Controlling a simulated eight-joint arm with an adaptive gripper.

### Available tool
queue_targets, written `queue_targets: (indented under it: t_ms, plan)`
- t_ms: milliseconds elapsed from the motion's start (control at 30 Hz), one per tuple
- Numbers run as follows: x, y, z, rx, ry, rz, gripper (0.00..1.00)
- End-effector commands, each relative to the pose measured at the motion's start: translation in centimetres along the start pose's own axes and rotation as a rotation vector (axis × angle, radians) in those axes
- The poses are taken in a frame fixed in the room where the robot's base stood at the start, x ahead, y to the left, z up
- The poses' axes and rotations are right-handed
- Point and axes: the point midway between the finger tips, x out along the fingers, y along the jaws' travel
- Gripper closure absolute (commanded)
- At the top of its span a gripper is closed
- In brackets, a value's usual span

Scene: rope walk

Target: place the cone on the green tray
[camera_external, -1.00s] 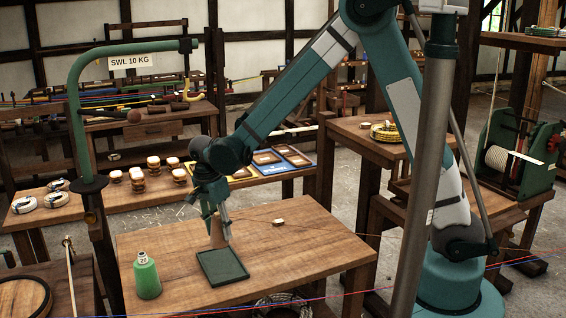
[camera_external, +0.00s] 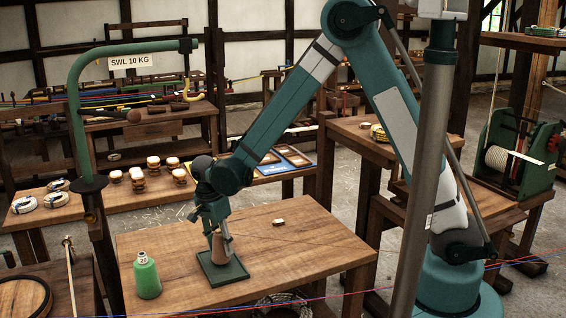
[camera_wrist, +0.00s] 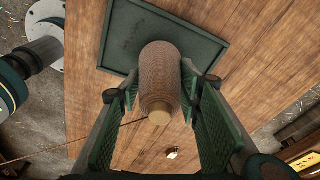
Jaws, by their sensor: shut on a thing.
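The cone (camera_external: 219,248) is brown with a pale top end. It stands upright in my gripper (camera_external: 222,236), over the green tray (camera_external: 240,276) on the wooden table. In the wrist view the cone (camera_wrist: 161,80) sits between my two gripper fingers (camera_wrist: 160,95), which are shut on it. The dark green square tray (camera_wrist: 190,45) lies behind it in that view. The cone's base appears at or just above the tray's floor; I cannot tell whether it touches.
A green bottle (camera_external: 147,275) stands on the table left of the tray. A small pale block (camera_external: 278,222) lies at the back of the table, also in the wrist view (camera_wrist: 172,153). A green hook post (camera_external: 82,150) stands at the left.

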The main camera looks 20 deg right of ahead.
Motion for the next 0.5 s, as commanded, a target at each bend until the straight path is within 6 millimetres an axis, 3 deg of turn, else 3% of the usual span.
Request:
queue_targets:
  t_ms: [133,500]
  plan:
    - [1.20,-0.01,0.19,0.000,0.000,0.000,0.80]
    - [1.40,0.01,0.21,0.000,0.000,0.000,0.80]
